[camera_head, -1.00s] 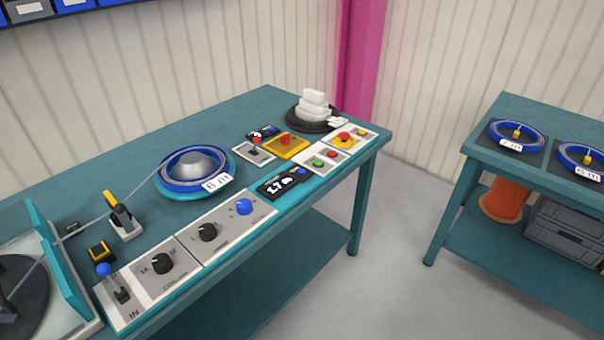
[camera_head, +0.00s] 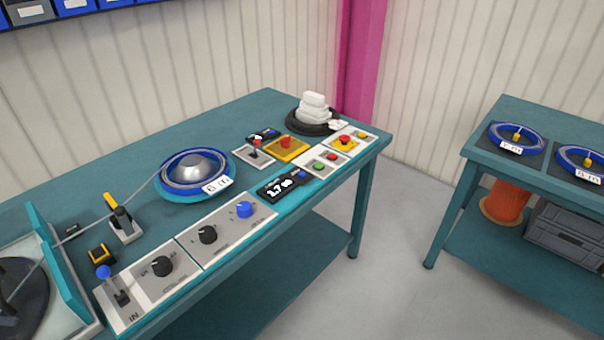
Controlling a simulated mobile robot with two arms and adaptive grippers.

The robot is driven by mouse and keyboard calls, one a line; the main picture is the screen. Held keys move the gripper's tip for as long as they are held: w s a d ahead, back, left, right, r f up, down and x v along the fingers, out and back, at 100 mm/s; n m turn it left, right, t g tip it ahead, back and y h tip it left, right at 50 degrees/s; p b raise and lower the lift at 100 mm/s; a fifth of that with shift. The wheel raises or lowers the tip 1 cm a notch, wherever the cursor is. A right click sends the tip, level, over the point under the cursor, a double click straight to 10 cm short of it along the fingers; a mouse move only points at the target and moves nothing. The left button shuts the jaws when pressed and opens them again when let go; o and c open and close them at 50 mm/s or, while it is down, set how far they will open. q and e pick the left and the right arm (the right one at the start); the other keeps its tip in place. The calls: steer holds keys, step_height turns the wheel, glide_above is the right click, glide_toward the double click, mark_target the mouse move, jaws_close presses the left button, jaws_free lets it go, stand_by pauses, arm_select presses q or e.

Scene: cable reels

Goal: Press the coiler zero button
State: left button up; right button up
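The coiler bench (camera_head: 310,223) holds a black counter display (camera_head: 274,190) with lit white digits, too small to read surely. A small blue button (camera_head: 299,174) sits at its right end. A second small dark display (camera_head: 264,134), also with a blue spot, lies farther back beside a red-tipped lever (camera_head: 256,146). I cannot read which one is labelled zero. Neither of my grippers shows.
A panel with knobs (camera_head: 209,235) and a blue-ball lever (camera_head: 104,272) line the front edge. Green and red buttons (camera_head: 325,163) and a red stop button (camera_head: 346,141) lie to the right. A second bench (camera_head: 548,112) holds two blue reels. Clear floor lies between the benches.

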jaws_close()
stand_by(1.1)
